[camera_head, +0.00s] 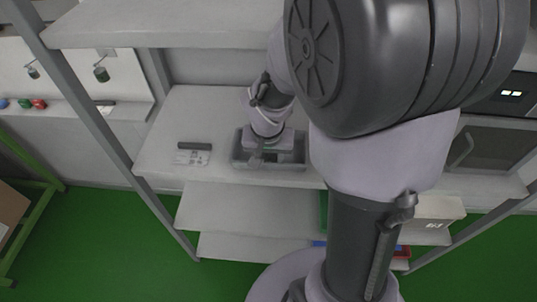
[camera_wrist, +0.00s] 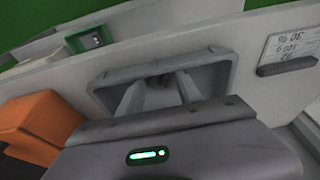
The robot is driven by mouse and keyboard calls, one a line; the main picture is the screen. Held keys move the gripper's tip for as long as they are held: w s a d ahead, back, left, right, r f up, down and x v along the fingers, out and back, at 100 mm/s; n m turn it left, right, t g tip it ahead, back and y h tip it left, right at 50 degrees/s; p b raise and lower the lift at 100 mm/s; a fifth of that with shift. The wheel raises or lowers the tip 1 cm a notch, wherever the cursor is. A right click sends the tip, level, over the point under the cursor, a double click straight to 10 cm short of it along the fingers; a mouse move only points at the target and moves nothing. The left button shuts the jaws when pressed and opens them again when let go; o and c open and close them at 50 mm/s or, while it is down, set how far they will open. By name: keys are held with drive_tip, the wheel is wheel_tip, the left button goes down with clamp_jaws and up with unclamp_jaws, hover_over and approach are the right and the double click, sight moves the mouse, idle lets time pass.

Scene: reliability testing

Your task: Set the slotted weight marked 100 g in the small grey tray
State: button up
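The small grey tray (camera_head: 240,160) sits on the middle shelf in the head view, and its rim shows in the wrist view (camera_wrist: 228,70). My gripper (camera_head: 257,158) is over the tray, pointing down. In the wrist view its two fingers (camera_wrist: 160,88) stand apart inside the tray's outline, with no object clearly held between them. A small dark shape (camera_wrist: 163,80) shows between the fingertips at the tray's far side; I cannot tell whether it is the 100 g weight. No 100 g marking on a weight is readable.
A white printed card (camera_head: 192,158) with a dark bar (camera_head: 195,146) lies left of the tray. An orange block (camera_wrist: 40,122) and a green bin (camera_wrist: 90,40) show in the wrist view. Dark weights (camera_head: 101,74) hang on the left board. An upper shelf (camera_head: 170,25) overhangs.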

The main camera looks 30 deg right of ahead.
drive_tip(key=shift+o, duration=0.4)
drive_tip(key=shift+r, duration=0.1)
drive_tip(key=shift+r+p, duration=0.3)
drive_tip(key=shift+p, duration=0.1)
drive_tip(key=p+v, duration=0.1)
drive_tip(key=v, duration=0.2)
drive_tip(key=shift+r, duration=0.2)
drive_tip(key=s+a+f+b, duration=0.1)
drive_tip(key=s+a+b, duration=0.5)
drive_tip(key=s, duration=0.4)
drive_tip(key=s+a+r+n+t+y+p, duration=0.1)
drive_tip(key=s+a+r+n+t+y, duration=0.1)
drive_tip(key=a+r, duration=0.5)
wheel_tip(320, 180, up, 3)
drive_tip(key=shift+s+a+r+t+y, duration=0.1)
drive_tip(key=shift+s+a+t+y, duration=0.1)
drive_tip(key=shift+s+t+y, duration=0.55)
